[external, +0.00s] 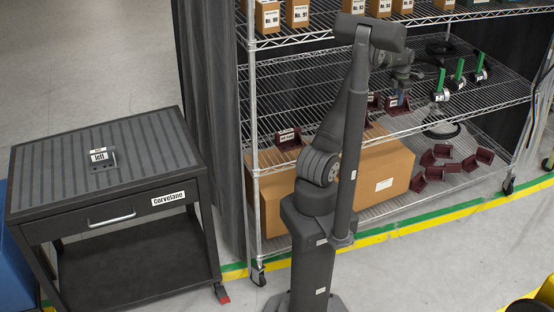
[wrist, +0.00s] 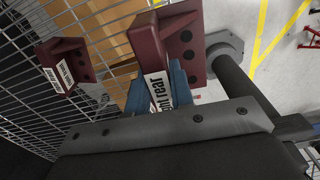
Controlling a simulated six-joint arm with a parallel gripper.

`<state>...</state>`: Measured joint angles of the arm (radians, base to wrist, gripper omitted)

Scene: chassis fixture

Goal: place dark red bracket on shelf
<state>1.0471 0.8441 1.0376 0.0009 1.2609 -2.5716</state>
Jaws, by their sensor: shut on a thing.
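My gripper (wrist: 158,92) has blue fingers shut on a dark red bracket (wrist: 180,40) with a white label reading "right rear" in the wrist view. In the external view my gripper (external: 398,98) reaches into the wire rack at the middle shelf (external: 310,90), and the held bracket (external: 398,108) shows just below the fingers. I cannot tell whether the bracket touches the shelf wires. A second dark red bracket (wrist: 66,66) with a white label sits on the wires to the left in the wrist view.
Another labelled dark red bracket (external: 288,139) stands at the shelf's front left. Green-handled parts (external: 460,72) stand on the right. A cardboard box (external: 400,165) and several loose dark red brackets (external: 470,163) lie below. A grey cart (external: 100,160) stands at left.

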